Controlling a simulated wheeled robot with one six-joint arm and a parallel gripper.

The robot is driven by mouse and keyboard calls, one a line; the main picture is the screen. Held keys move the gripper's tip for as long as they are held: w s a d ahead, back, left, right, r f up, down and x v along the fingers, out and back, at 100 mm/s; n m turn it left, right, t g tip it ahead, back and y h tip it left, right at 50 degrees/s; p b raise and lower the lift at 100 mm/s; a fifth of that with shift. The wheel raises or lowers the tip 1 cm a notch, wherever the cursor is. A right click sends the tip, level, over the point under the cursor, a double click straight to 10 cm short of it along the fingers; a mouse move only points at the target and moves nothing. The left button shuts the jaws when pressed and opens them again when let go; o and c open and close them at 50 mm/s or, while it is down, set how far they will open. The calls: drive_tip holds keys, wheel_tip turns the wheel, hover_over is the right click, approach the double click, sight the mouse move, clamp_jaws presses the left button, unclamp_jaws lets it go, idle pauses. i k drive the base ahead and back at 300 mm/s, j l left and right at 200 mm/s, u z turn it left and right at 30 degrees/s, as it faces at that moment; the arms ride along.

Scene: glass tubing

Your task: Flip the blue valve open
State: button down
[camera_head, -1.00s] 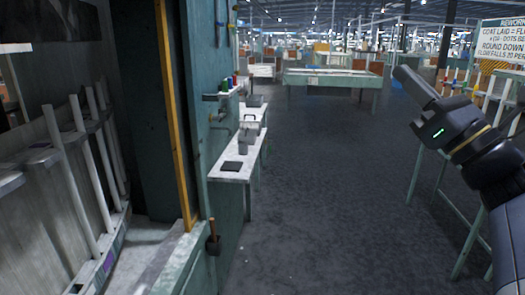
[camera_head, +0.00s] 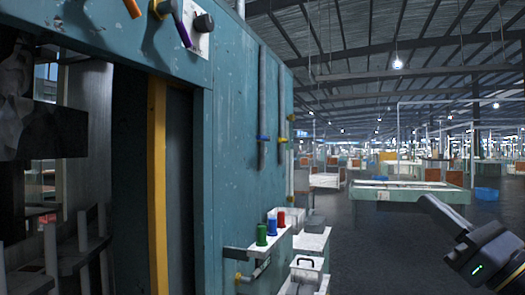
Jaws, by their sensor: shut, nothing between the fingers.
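A small blue handle (camera_head: 263,138) sits across a thin grey vertical pipe (camera_head: 262,100) on the teal cabinet's side wall. It looks like the blue valve and lies roughly level, crosswise to the pipe. A second pipe just beyond it carries a yellow handle (camera_head: 283,140). My gripper (camera_head: 428,203) is at the lower right, shut and empty, pointing up and left. It is well to the right of the valve and apart from everything.
The teal cabinet (camera_head: 225,140) fills the left, with orange (camera_head: 132,8) and purple (camera_head: 181,30) levers at its top. Green (camera_head: 261,235), blue (camera_head: 271,225) and red (camera_head: 281,218) bottles stand on a small shelf below the valve. Open floor lies right of the cabinet.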

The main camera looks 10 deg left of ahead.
sight(265, 138)
drive_tip(key=i+l+u, duration=0.25)
drive_tip(key=i+u, duration=0.2)
drive_tip(key=i+l+u, duration=0.4)
drive_tip(key=i, duration=0.15)
drive_tip(key=i+l+u, duration=0.45)
drive_tip(key=k+l, duration=0.05)
